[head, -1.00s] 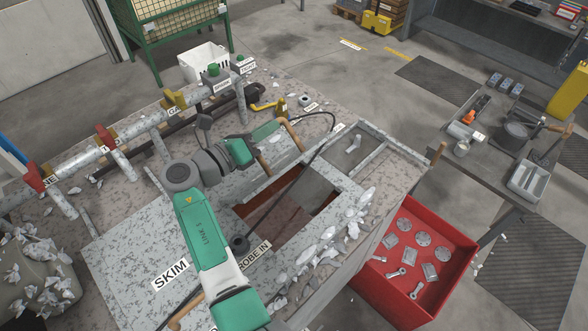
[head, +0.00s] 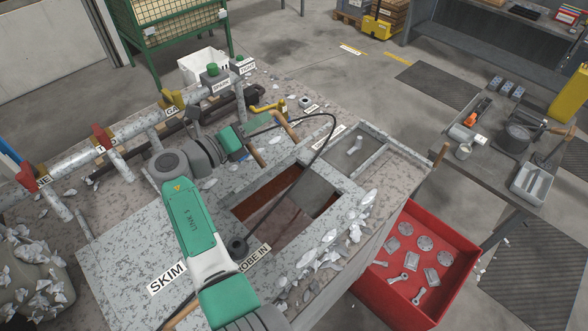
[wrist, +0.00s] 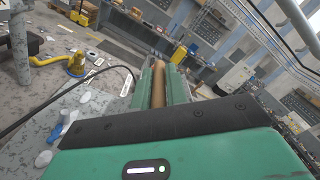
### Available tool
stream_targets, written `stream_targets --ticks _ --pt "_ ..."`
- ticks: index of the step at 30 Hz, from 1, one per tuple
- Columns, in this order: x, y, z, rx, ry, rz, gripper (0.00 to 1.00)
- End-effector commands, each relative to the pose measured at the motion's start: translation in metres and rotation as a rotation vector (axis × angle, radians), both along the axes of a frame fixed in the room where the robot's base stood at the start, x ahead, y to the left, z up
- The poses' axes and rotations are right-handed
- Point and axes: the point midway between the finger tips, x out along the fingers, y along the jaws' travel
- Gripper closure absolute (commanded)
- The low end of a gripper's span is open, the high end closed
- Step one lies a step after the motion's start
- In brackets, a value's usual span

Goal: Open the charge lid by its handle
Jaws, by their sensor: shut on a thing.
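My gripper (head: 256,123) is above the far side of the furnace top, its green fingers shut on a brown wooden handle (head: 287,128). In the wrist view the handle (wrist: 158,84) lies between the green fingers (wrist: 174,87). In the head view, brown wood shows on both sides of the gripper. Below and nearer is a rectangular opening (head: 262,208) with a dark red interior. A grey plate (head: 318,187) shows at its right part. I cannot tell which surface is the lid plate or how it joins the handle; my arm hides part of this area.
Pipes with coloured valves (head: 150,120) run along the back left. Loose metal scraps (head: 322,248) lie along the front right edge. A red bin (head: 440,245) of castings stands at the right.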

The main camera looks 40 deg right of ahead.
Motion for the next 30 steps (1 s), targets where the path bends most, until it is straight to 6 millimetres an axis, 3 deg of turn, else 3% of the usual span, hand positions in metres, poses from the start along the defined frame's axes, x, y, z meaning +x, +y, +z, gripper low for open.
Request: stream_targets --ticks 6,26,27,29,30 --pt "0.006 0.0 -0.01 0.007 0.029 0.002 1.0" --pt "0.018 0.0 -0.005 0.005 0.097 0.0 1.0" --pt "0.018 0.0 -0.005 0.005 0.097 -0.001 0.78" --pt "0.018 0.0 -0.004 0.004 0.096 0.0 0.66" --pt "0.018 0.0 -0.003 0.003 0.095 -0.001 0.66"
